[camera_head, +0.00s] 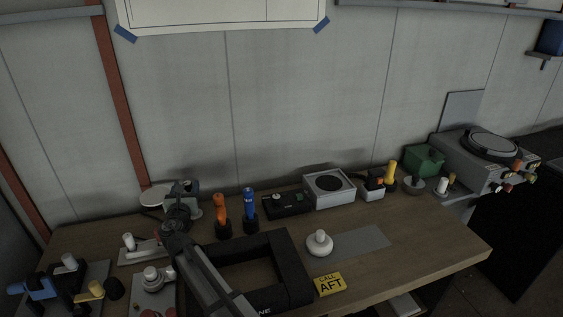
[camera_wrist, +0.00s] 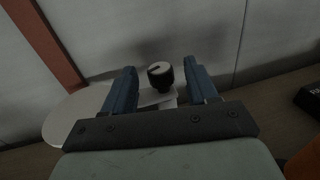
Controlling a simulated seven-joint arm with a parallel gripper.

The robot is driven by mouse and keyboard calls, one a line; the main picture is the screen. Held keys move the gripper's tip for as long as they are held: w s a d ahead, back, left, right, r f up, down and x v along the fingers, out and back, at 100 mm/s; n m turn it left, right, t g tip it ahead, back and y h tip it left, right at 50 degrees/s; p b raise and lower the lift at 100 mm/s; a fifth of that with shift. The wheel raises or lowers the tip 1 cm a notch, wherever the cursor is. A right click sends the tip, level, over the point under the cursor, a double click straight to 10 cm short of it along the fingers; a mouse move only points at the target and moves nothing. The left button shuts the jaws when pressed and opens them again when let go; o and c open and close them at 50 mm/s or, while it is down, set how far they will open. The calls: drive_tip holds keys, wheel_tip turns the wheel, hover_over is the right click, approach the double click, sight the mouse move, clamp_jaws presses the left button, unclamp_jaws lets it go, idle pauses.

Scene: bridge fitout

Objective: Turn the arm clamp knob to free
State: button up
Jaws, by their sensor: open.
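A black round knob (camera_wrist: 160,75) with a pale line across its top stands on a light grey base (camera_wrist: 158,98) in the wrist view. I take it for the arm clamp knob. My gripper (camera_wrist: 159,68) is open, with one blue finger on the left of the knob and one on the right. Gaps show between the knob and both fingers. In the head view my gripper (camera_head: 180,190) is at the back left of the bench, over a grey fixture (camera_head: 194,211). There the knob is hidden or too small to tell.
A pale round disc (camera_wrist: 75,118) lies left of the knob, near the wall (camera_head: 290,110). Orange (camera_head: 220,210) and blue (camera_head: 250,205) handled tools stand upright just right of my gripper. A white-knobbed plate (camera_head: 140,250) is in front. The bench's front right (camera_head: 430,248) is clear.

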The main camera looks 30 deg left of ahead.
drive_tip(key=v, duration=0.9)
drive_tip(key=w+a+r+m+t+h, duration=0.1)
drive_tip(key=w+a+r+m+h, duration=0.15)
drive_tip(key=w+r+m, duration=0.95)
drive_tip(key=w+d+f+m+h, duration=0.2)
drive_tip(key=w+d+m+h, duration=0.2)
drive_tip(key=w+d+m, duration=0.3)
drive_tip(key=w+d+f+m+h, duration=0.2)
drive_tip(key=w+d+m+h, duration=0.2)
drive_tip(key=w+d+m, duration=0.3)
drive_tip(key=d+m, duration=0.4)
drive_tip(key=d, duration=0.4)
drive_tip(key=shift+d+f+h, duration=0.2)
drive_tip(key=shift+f+h, duration=0.15)
drive_tip(key=shift+f, duration=0.05)
drive_tip(key=shift+w, duration=0.15)
